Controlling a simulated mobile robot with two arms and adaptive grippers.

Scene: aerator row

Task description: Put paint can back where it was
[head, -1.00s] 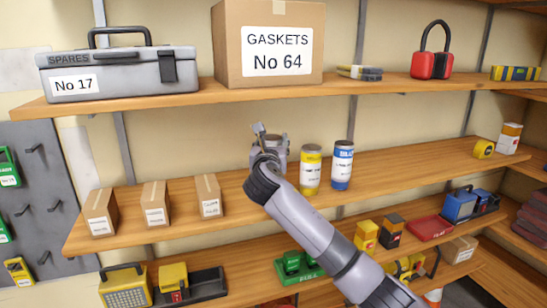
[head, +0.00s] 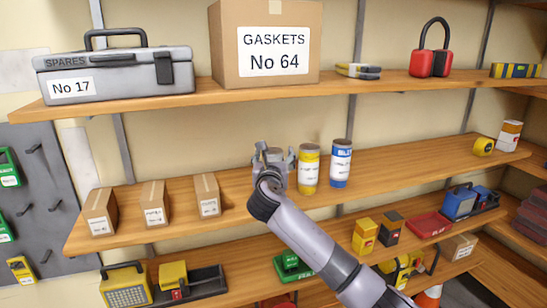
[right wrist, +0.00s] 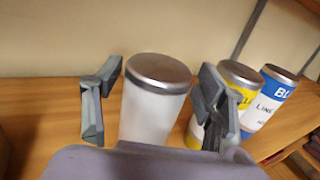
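A white paint can with a grey lid (right wrist: 155,105) stands upright on the middle shelf (head: 400,167). In the head view my right gripper (head: 275,152) largely hides this can. In the right wrist view my right gripper (right wrist: 161,75) is open, with one finger on each side of the can and a small gap showing at each side. A yellow-and-white can (head: 309,168) and a blue-and-white can (head: 340,163) stand just to its right. The right finger partly covers the yellow can in the right wrist view. My left gripper is not in view.
Several small cartons (head: 154,204) stand left on the same shelf. The upper shelf holds a grey toolbox (head: 120,72) and the gaskets box (head: 228,60). A tape measure (head: 483,147) sits far right.

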